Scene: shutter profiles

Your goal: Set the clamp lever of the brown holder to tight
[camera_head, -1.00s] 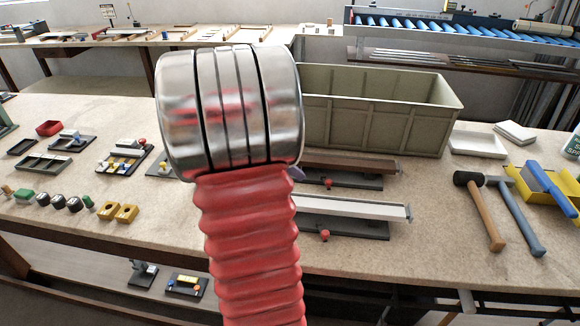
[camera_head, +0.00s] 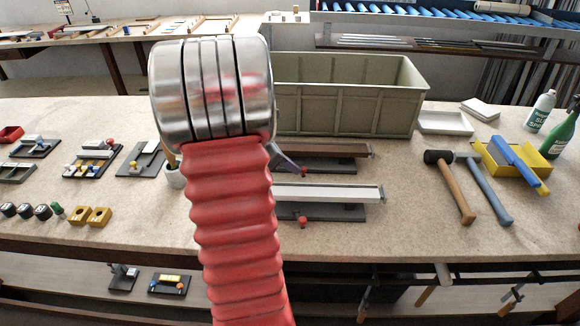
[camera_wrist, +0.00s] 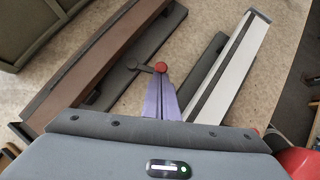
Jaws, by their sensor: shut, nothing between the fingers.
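The brown holder (camera_head: 335,149) lies on the bench in front of the large bin, partly hidden by my arm. In the wrist view, its long brown rail (camera_wrist: 88,62) runs diagonally on a dark base. Its clamp lever is a short dark arm with a red knob (camera_wrist: 160,67), beside the rail on the side facing the white holder. My gripper (camera_wrist: 161,98) is shut and empty, its lavender fingers right at the red knob. I cannot tell whether they touch it. In the head view, my gripper (camera_head: 291,163) shows at the brown holder's left part, mostly behind my arm.
The white holder (camera_head: 330,193) lies parallel in front, with its own red knob (camera_head: 303,222). A large olive bin (camera_head: 350,100) stands behind. Small fixtures (camera_head: 92,163) and yellow blocks (camera_head: 99,216) lie left.

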